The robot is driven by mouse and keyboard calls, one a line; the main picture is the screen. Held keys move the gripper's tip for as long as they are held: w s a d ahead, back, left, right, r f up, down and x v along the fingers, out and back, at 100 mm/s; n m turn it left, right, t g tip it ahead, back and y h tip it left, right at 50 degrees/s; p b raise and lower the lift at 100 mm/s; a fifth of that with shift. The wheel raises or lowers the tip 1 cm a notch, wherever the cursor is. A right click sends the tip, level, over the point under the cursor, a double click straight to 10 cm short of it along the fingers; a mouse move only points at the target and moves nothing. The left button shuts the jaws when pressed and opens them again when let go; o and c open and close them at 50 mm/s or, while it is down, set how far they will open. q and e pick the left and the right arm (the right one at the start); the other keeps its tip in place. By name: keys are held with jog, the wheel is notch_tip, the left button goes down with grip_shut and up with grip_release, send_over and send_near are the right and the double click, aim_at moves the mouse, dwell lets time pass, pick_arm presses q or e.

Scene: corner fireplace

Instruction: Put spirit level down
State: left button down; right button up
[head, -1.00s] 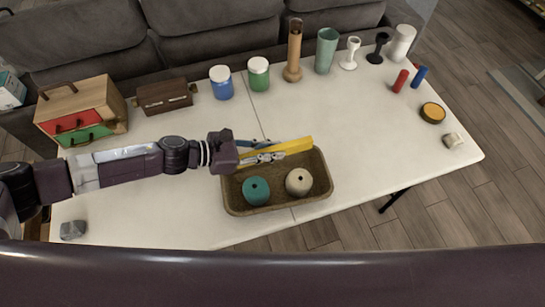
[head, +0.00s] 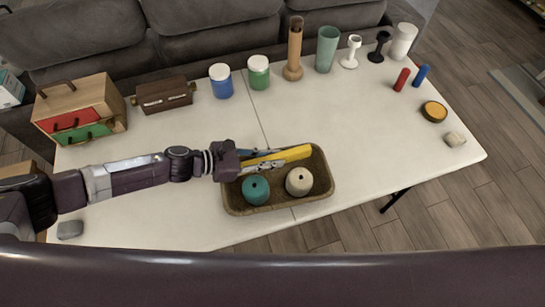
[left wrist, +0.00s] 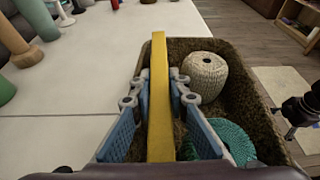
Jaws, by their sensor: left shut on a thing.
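The spirit level is a long yellow bar (head: 290,154); it also shows in the left wrist view (left wrist: 160,90). My left gripper (head: 262,162) is shut on it, with a finger on each side of the bar in the left wrist view (left wrist: 160,110). The bar lies over the back part of a brown woven basket (head: 235,207). I cannot tell whether it touches the basket. In the basket stand a teal ball of twine (head: 255,190) and a cream ball of twine (head: 299,182), in front of the bar.
A wooden drawer box (head: 75,112), a brown case (head: 164,95), blue (head: 221,82) and green (head: 259,73) jars, and several vases and candlesticks line the back of the white table (head: 370,130). A grey stone (head: 70,229) lies front left.

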pick_arm(q)
jog(key=c, duration=1.8)
grip_release()
jog(key=shift+c, duration=0.2)
pick_arm(e)
jog(key=shift+d, duration=0.45)
pick_arm(q)
jog(key=shift+r+p, duration=0.2)
jog(key=shift+p, duration=0.1)
jog(key=shift+r+p, duration=0.4)
jog(key=b+v, duration=0.2)
jog(key=v, duration=0.8)
jog(key=shift+a+f, duration=0.1)
jog(key=shift+a, duration=0.1)
jog(key=shift+v, duration=0.85)
pick_arm(e)
jog(key=shift+a+f, duration=0.15)
jog(key=shift+f, duration=0.5)
pick_arm(q)
jog(key=shift+d, duration=0.1)
